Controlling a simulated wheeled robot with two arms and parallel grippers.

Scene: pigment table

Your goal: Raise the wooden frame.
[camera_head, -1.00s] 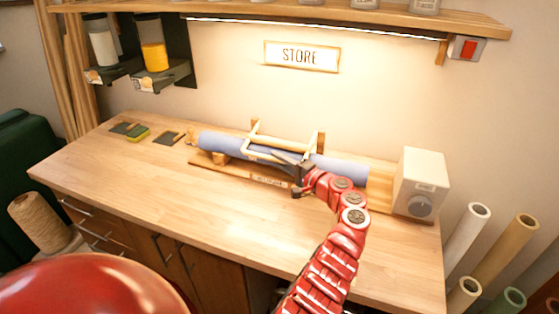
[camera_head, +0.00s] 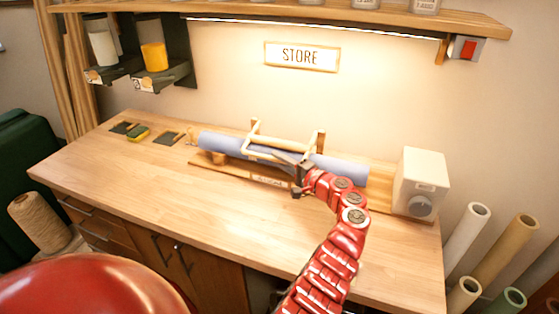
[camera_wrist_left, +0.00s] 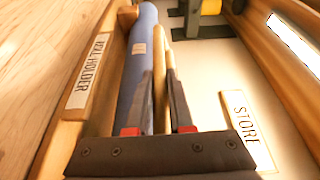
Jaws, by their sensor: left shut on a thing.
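The wooden frame (camera_head: 250,137) is a pale frame lying low over a blue roll (camera_head: 222,144) on a wooden holder at the back of the table. My left gripper (camera_head: 301,167) comes in from the front and is shut on the frame's front bar. In the left wrist view, the two dark fingers close around the pale bar (camera_wrist_left: 160,85), beside the blue roll (camera_wrist_left: 137,70). The gripper hides part of the frame's right front. My right gripper is in neither view.
A holder plate (camera_wrist_left: 88,72) edges the roll. A white box with a knob (camera_head: 421,180) stands right of the holder. A green-and-yellow sponge (camera_head: 138,134) and dark pads (camera_head: 167,138) lie at the left. A shelf (camera_head: 330,14) hangs above. The table front is clear.

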